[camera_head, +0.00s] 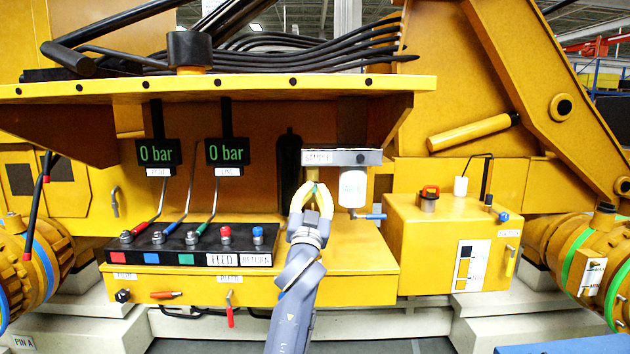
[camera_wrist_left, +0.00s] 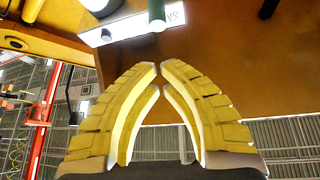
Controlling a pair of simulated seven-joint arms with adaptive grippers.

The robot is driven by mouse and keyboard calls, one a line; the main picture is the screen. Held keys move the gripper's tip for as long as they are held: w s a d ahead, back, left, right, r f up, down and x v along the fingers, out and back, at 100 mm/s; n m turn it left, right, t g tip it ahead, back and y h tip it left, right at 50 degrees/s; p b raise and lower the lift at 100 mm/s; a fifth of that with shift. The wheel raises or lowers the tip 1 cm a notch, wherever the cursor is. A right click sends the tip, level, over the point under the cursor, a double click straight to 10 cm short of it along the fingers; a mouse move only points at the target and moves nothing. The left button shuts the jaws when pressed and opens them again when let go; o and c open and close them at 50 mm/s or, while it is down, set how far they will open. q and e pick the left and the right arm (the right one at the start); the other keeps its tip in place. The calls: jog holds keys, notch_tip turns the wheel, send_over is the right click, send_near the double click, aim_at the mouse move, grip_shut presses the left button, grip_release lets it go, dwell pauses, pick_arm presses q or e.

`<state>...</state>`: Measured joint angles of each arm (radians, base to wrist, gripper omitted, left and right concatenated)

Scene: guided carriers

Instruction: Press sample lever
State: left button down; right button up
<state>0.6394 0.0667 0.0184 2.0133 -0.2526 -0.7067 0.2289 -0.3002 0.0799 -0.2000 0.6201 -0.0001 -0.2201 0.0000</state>
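A grey sampling block (camera_head: 355,158) with a small, hardly legible label is mounted under the yellow shelf, and a white labelled bottle (camera_head: 353,188) hangs below its right part. A small green-tipped piece (camera_head: 315,187) shows under the block's left end; in the left wrist view it is a short green rod (camera_wrist_left: 156,14) in front of the white label plate. Which part is the lever is not clear. My left gripper (camera_head: 315,188) is just below the block, pointing up. Its yellow fingertips (camera_wrist_left: 160,66) almost meet, with nothing between them, apart from the green rod. My right gripper is out of view.
A blue handle (camera_head: 370,216) sticks out right of the bottle. A black valve panel (camera_head: 195,245) with several levers stands left of my gripper. A yellow box (camera_head: 450,240) stands at right. A dark cylinder (camera_head: 289,165) is behind, left of the block.

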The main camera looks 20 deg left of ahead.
pick_arm(q)
jog(key=shift+s+r, duration=0.1)
jog(key=shift+r, duration=0.15)
jog(key=x, duration=0.6)
jog(key=f+x, duration=0.1)
jog(key=x, duration=0.2)
jog(key=shift+w+a+f, duration=0.15)
jog(key=shift+w+a, duration=0.1)
jog(key=shift+s+a+f, duration=0.1)
jog(key=shift+s+f, duration=0.05)
jog(key=shift+f, duration=0.4)
jog(key=shift+s+a+f, duration=0.1)
jog(key=shift+f, duration=0.45)
